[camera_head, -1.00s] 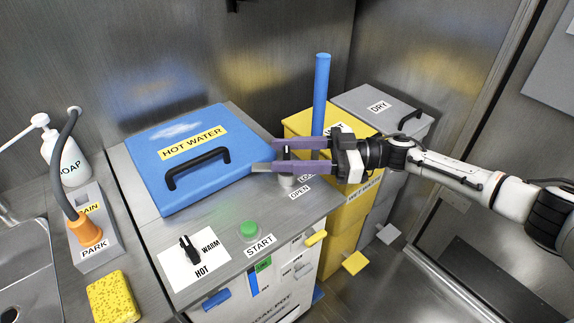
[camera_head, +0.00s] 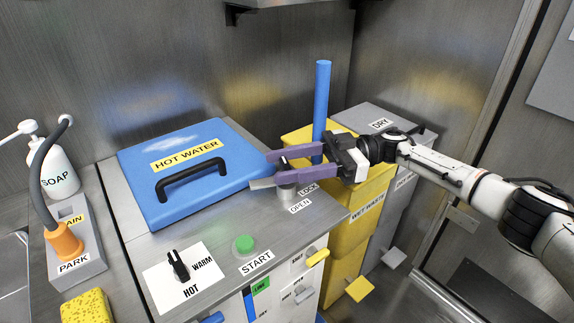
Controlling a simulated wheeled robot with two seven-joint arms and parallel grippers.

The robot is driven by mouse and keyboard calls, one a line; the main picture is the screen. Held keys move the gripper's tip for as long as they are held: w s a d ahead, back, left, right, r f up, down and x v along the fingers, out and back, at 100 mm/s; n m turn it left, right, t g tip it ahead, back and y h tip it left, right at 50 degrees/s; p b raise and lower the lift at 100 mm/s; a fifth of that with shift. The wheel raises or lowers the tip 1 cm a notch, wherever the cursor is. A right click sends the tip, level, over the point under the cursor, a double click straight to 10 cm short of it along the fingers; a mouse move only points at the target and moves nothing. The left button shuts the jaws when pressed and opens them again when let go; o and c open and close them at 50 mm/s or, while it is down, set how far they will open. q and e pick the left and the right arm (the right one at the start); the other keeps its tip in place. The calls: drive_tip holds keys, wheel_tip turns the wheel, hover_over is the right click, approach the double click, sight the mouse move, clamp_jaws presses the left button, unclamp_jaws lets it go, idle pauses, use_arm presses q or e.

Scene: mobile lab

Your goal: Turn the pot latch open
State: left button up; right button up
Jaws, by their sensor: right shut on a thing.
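The pot has a blue lid (camera_head: 228,168) marked HOT WATER with a black handle, lying flat and closed on the counter. The pot latch (camera_head: 286,191) is a short grey round post with a dark knob on top, at the lid's right corner, beside the LOCK and OPEN labels. My right gripper (camera_head: 284,168) comes in from the right, and its purple fingers are shut on the latch knob, one on each side. The fingers hide much of the knob. My left gripper is not in view.
A green START button (camera_head: 243,244) and a WARM/HOT dial (camera_head: 180,266) are in front. A yellow wet waste bin (camera_head: 370,208) with an upright blue pole (camera_head: 321,110) stands right of the counter. A soap bottle (camera_head: 55,172) is at left.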

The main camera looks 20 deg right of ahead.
drive_tip(key=o, duration=1.5)
drive_tip(key=shift+a, duration=0.1)
drive_tip(key=shift+s+d+b, duration=0.1)
drive_tip(key=shift+d+b, duration=0.75)
drive_tip(key=shift+d, duration=4.3)
